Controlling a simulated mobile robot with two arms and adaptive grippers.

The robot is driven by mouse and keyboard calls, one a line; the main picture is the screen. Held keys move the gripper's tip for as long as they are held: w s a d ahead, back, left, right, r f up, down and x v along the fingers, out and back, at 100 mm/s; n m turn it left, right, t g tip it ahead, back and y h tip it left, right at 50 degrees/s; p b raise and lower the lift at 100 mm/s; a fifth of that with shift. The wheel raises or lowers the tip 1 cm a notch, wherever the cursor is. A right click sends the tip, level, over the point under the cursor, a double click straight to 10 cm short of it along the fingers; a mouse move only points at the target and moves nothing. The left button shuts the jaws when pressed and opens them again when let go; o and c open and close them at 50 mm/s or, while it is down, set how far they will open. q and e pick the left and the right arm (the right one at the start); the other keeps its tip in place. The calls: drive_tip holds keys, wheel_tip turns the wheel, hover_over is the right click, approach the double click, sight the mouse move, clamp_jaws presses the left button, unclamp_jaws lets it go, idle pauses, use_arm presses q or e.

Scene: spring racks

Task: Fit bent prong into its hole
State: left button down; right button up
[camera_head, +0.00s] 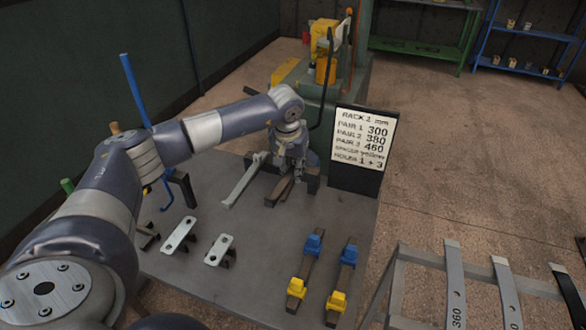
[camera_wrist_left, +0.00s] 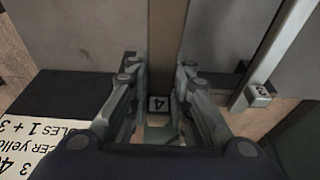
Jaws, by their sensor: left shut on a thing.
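My left gripper (camera_head: 289,160) points down at the back of the grey table. It is shut on a brown flat bar (camera_head: 281,190), which also runs between the fingers in the left wrist view (camera_wrist_left: 166,35). A dark block stands at the bar's base, and a small plate marked 4 (camera_wrist_left: 159,103) shows between the fingers (camera_wrist_left: 158,85). A light grey bar with an upturned end (camera_head: 243,182) lies just left of the gripper. I cannot tell which piece is the bent prong, and its hole is not distinguishable. My right gripper is not in view.
A sign (camera_head: 362,140) reading holes 1 + 3 stands right of the gripper. Two slotted plates (camera_head: 179,235) and two dark strips with blue and yellow blocks (camera_head: 306,270) are on the table (camera_head: 265,240). A rack with numbered strips (camera_head: 456,285) is at the right.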

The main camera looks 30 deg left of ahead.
use_arm(q)
drive_tip(key=shift+f+b, duration=0.9)
drive_tip(key=shift+f, duration=0.3)
drive_tip(key=c, duration=1.4)
unclamp_jaws()
drive_tip(key=shift+o, duration=0.2)
drive_tip(key=shift+s+f, duration=0.1)
drive_tip(key=shift+r, duration=0.3)
drive_tip(key=v, duration=1.1)
drive_tip(key=shift+r, duration=0.35)
